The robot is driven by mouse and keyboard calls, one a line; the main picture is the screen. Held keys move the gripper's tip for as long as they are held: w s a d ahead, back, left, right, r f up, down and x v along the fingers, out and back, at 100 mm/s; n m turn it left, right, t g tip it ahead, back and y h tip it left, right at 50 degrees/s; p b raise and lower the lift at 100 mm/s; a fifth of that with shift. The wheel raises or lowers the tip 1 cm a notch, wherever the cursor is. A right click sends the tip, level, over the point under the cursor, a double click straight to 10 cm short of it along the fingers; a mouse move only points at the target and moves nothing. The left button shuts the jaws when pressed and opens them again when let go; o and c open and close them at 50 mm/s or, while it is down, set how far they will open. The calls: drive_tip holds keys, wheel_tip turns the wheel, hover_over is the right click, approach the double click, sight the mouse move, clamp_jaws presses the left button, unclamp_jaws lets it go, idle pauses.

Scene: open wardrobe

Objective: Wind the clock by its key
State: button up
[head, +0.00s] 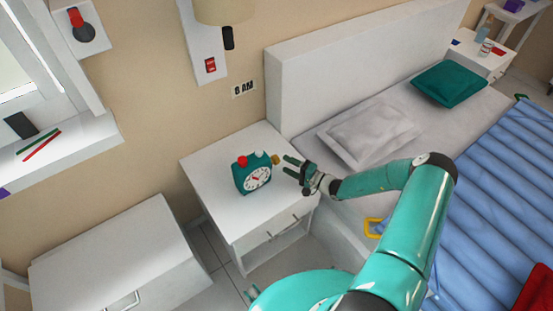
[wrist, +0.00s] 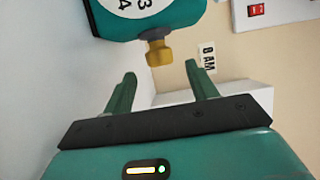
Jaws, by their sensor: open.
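A teal clock (head: 253,173) with a white round dial and a red top button stands on the white nightstand (head: 213,165). Its yellow key (head: 275,159) sticks out of the side that faces my gripper. In the wrist view the clock (wrist: 135,25) is at the top, partly cut off, and the key (wrist: 158,50) points down between and beyond my fingertips. My gripper (head: 289,165) is to the right of the key, open and empty. In the wrist view the two green fingers of my gripper (wrist: 161,72) are spread apart, with the key's end just ahead of them, not between them.
The bed's headboard (head: 360,60) and grey pillow (head: 370,130) are right of the nightstand. An "8 AM" sign (head: 243,88) and a red switch (head: 210,65) are on the wall behind. A white cabinet (head: 115,260) stands at lower left. The nightstand top around the clock is clear.

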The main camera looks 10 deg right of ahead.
sight(276, 159)
drive_tip(key=x, duration=0.6)
drive_tip(key=shift+w+a, duration=0.1)
drive_tip(key=shift+w, duration=0.05)
drive_tip(key=c, duration=1)
drive_tip(key=g+h, duration=0.1)
drive_tip(key=g, duration=0.1)
drive_tip(key=m+g+h, duration=0.1)
drive_tip(key=g+h, duration=0.1)
drive_tip(key=shift+r+m, duration=0.1)
drive_tip(key=shift+m, duration=0.2)
drive_tip(key=m+g+h, duration=0.1)
drive_tip(key=g+h, duration=0.2)
drive_tip(key=g, duration=0.1)
drive_tip(key=shift+w+a+g, duration=0.1)
drive_tip(key=shift+g, duration=0.3)
drive_tip(key=g+h, duration=0.1)
drive_tip(key=g, duration=0.1)
drive_tip(key=m+g+h, duration=0.1)
drive_tip(key=g, duration=0.2)
drive_tip(key=shift+m, duration=0.3)
drive_tip(key=g+h, duration=0.1)
drive_tip(key=g, duration=0.2)
drive_tip(key=shift+m+g+h, duration=0.4)
